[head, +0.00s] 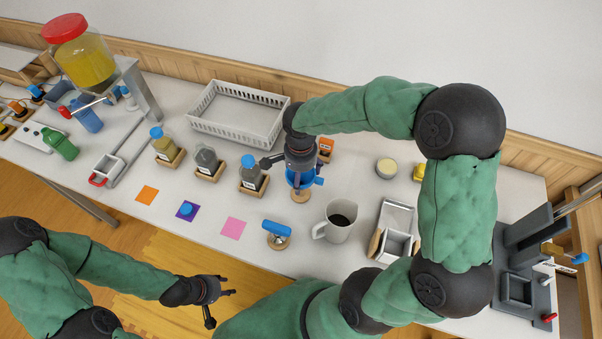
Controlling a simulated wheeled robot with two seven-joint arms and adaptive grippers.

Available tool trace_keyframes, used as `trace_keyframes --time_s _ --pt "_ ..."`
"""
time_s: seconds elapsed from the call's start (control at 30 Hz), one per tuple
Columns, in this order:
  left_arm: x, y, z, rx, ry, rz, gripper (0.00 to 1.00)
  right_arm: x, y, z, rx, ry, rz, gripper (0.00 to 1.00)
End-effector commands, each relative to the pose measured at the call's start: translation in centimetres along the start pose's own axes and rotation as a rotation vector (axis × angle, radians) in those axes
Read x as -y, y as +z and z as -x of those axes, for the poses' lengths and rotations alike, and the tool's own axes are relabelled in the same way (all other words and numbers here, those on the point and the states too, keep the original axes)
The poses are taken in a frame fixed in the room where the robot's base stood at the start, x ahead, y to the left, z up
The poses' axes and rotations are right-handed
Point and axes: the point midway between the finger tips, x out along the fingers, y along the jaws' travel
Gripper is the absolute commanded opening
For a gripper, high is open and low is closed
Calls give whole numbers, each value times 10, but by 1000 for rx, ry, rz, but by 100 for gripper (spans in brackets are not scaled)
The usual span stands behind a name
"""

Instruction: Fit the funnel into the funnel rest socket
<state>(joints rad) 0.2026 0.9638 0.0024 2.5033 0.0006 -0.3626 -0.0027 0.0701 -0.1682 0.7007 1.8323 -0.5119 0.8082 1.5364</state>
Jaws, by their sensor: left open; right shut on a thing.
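A blue funnel (302,181) is in the head view, right of the labelled bottles. My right gripper (300,168) is shut on it from above and hides much of it. A small round wooden base (300,196), seemingly the funnel rest, shows directly below the funnel. I cannot tell whether the funnel sits in the socket or hovers just above it. My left gripper (217,299) is open and empty, in front of the table's near edge, well away from the funnel.
Several bottles on wooden blocks, such as the nearest one (251,173), stand left of the funnel. A white basket (196,122) is behind. Coloured squares lie along the front.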

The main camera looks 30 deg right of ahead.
Motion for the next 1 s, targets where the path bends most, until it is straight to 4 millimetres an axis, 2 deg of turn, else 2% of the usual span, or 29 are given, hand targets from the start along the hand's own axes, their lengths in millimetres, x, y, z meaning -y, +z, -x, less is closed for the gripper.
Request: trace_keyframes --time_s 0.2,0.23,0.27,1.0 --pt "0 0 0 0 0 0 41 0 0 0 0 0 0 38" --pt "0 0 0 0 0 0 41 0 0 0 0 0 0 92" --pt "0 0 0 0 0 0 41 0 0 0 0 0 0 100" --pt "0 0 0 0 0 0 41 0 0 0 0 0 0 100"
